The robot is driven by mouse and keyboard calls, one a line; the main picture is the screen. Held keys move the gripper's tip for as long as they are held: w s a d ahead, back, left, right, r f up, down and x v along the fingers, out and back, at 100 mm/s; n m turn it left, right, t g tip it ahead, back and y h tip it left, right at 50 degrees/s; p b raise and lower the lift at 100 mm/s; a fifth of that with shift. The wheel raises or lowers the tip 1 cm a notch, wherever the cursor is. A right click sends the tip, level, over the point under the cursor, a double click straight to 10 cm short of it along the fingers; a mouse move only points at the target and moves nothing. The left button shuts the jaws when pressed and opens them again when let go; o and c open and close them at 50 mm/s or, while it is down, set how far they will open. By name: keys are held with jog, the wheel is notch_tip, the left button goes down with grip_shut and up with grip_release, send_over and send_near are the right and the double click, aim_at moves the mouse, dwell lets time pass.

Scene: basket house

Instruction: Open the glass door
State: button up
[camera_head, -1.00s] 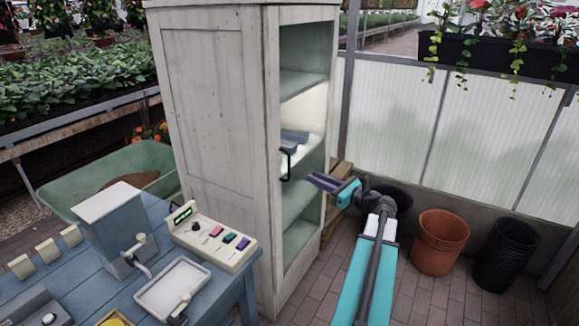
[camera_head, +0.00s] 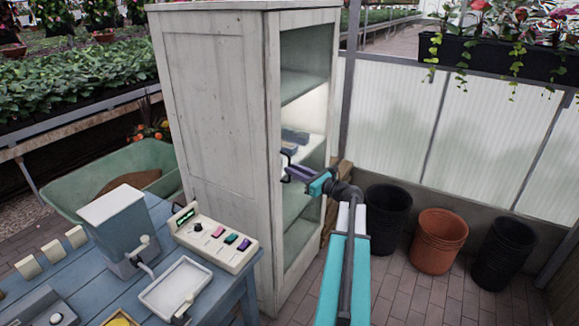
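The tall whitewashed wooden cabinet (camera_head: 222,130) stands in the middle, its glass-fronted side facing right. The glass door (camera_head: 303,80) appears closed in its frame, with shelves visible behind it. A dark bar handle (camera_head: 284,155) sticks out from the near edge of the door. My gripper (camera_head: 289,171) reaches in from the right, its purple fingers at the handle and overlapping its lower part in the picture. The fingers are small and seen from the side, so I cannot tell whether they are open, shut or touching the handle.
A blue table (camera_head: 215,300) with a control box (camera_head: 215,237) and a grinder-like machine (camera_head: 118,228) stands at the front left. Black pots (camera_head: 388,215) and a terracotta pot (camera_head: 437,240) stand along the right wall. Brick floor (camera_head: 420,300) is free at the front right.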

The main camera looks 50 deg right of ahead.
jog(key=shift+w, duration=1.3)
grip_shut()
jog(key=shift+a, duration=0.2)
